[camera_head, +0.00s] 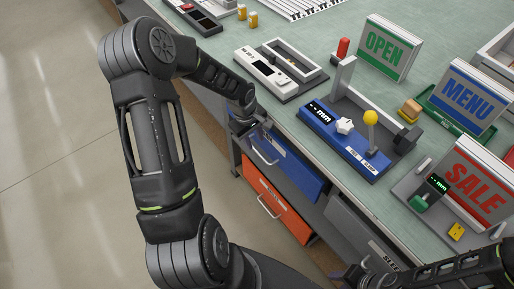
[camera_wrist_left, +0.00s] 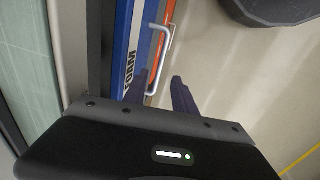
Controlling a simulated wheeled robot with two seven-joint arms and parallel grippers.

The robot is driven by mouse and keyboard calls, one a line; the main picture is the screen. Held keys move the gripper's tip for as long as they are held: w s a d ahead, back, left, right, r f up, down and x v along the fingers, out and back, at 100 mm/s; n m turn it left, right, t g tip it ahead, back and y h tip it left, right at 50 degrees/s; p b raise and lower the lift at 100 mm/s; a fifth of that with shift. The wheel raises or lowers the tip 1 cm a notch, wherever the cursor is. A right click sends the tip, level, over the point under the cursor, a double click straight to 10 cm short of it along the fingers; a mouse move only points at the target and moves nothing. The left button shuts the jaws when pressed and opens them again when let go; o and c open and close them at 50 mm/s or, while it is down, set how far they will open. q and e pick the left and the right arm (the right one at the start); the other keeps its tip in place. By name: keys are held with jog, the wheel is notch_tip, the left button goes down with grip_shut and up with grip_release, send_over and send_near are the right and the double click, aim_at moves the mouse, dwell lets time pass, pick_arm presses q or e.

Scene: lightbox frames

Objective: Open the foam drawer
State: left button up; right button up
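The blue foam drawer (camera_head: 300,176) is under the bench's front edge, with a pale bar handle (camera_head: 265,152). My left gripper (camera_head: 250,127) is at the drawer's upper left end. In the left wrist view its two dark fingers (camera_wrist_left: 160,75) are apart, either side of the handle's near end; I cannot tell whether they touch it. The drawer looks shut. My right gripper (camera_head: 372,279) is at the bottom edge, its fingers unclear.
An orange drawer (camera_head: 276,207) with its own handle is below the blue one, and a grey drawer (camera_head: 358,233) is to the right. The green bench top (camera_head: 230,40) holds gauges, a blue lever device (camera_head: 345,145) and signs (camera_head: 387,48). The floor (camera_head: 50,120) at left is clear.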

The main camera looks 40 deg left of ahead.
aim_at(258, 152)
pick_arm(q)
jog(key=f, duration=0.4)
jog(key=w+f, duration=0.1)
jog(key=f, duration=0.1)
jog(key=shift+w+d+f, duration=0.1)
jog(key=shift+d+f, duration=0.05)
jog(key=shift+f, duration=0.1)
jog(key=shift+c, duration=0.5)
grip_shut()
dwell(0.7)
